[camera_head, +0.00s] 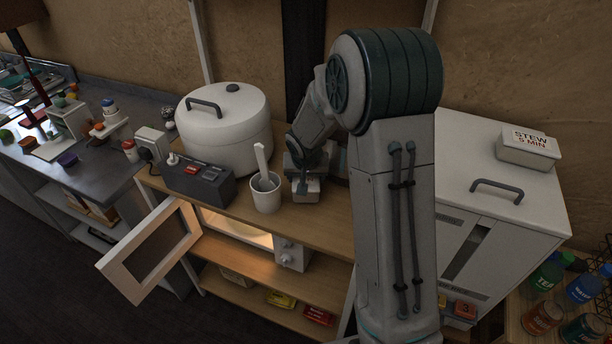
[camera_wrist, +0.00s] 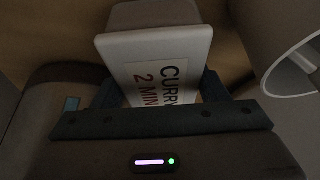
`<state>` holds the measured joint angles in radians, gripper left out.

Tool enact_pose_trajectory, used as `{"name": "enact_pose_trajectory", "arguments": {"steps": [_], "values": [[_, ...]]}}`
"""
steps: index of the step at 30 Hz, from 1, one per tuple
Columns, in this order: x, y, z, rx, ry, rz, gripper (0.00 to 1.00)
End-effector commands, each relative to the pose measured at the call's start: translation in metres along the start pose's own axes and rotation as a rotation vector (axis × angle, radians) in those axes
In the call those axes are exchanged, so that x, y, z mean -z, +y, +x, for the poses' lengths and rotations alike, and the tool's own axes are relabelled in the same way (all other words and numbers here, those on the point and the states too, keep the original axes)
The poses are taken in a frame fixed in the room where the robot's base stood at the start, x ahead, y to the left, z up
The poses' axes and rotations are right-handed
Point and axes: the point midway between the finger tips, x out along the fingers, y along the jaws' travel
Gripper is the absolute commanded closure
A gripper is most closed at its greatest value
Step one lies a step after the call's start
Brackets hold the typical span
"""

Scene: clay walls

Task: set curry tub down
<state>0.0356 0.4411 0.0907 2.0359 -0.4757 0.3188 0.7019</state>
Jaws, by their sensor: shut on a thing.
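The curry tub (camera_wrist: 152,50) is a pale box with a lid label reading "CURRY 2 MIN", partly covered by my gripper in the wrist view. My gripper (camera_wrist: 160,88) is shut on it, with a finger at each side. In the head view the tub (camera_head: 306,194) shows as a small pale block under my gripper (camera_head: 304,178), over the wooden counter (camera_head: 325,222), just right of a white cup. I cannot tell whether its base touches the counter.
The white cup (camera_head: 266,196) holds a utensil and stands close beside the tub. A large lidded pot (camera_head: 225,130) and a dark switch box (camera_head: 200,184) are to the left. Below, a microwave door (camera_head: 152,252) hangs open. A stew tub (camera_head: 527,152) sits on the white cabinet (camera_head: 465,175).

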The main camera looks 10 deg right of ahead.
Motion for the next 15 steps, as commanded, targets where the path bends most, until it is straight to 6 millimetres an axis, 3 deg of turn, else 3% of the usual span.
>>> {"name": "enact_pose_trajectory", "arguments": {"steps": [12, 13, 15], "values": [[-0.0029, -0.0005, 0.0081, 0.002, 0.003, 0.000, 0.65], [-0.0029, -0.0004, 0.0073, 0.001, 0.002, 0.000, 0.27], [-0.0027, -0.0004, 0.0067, 0.001, 0.002, 0.000, 0.11]]}}
